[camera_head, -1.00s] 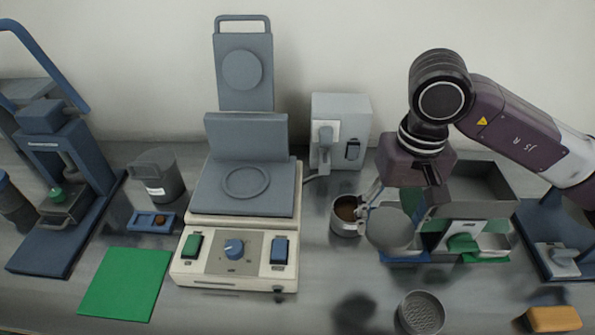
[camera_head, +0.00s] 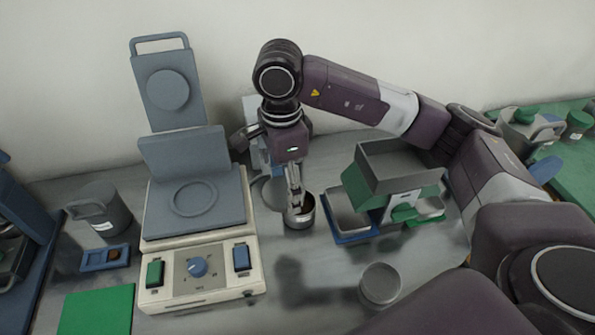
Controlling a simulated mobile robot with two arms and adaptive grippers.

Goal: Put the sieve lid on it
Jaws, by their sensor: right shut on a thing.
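My right gripper (camera_head: 294,204) reaches down over the dark metal cup and is shut. A flat round grey disc, which looks like the sieve lid (camera_head: 268,193), shows at its left and seems held at its edge; the exact grip is hard to see. The round metal cup with brown contents (camera_head: 304,220) stands on the bench below and behind the fingers, which hide part of it. The disc is left of the cup's opening in the view. A second round grey cup (camera_head: 380,286) stands nearer the front. I cannot tell for sure which cup is the sieve. My left gripper is not in view.
A cream heating unit with a raised grey lid (camera_head: 200,285) stands left of the cup. A green mat (camera_head: 97,312) lies front left. Bench in front of the cup is mostly clear.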

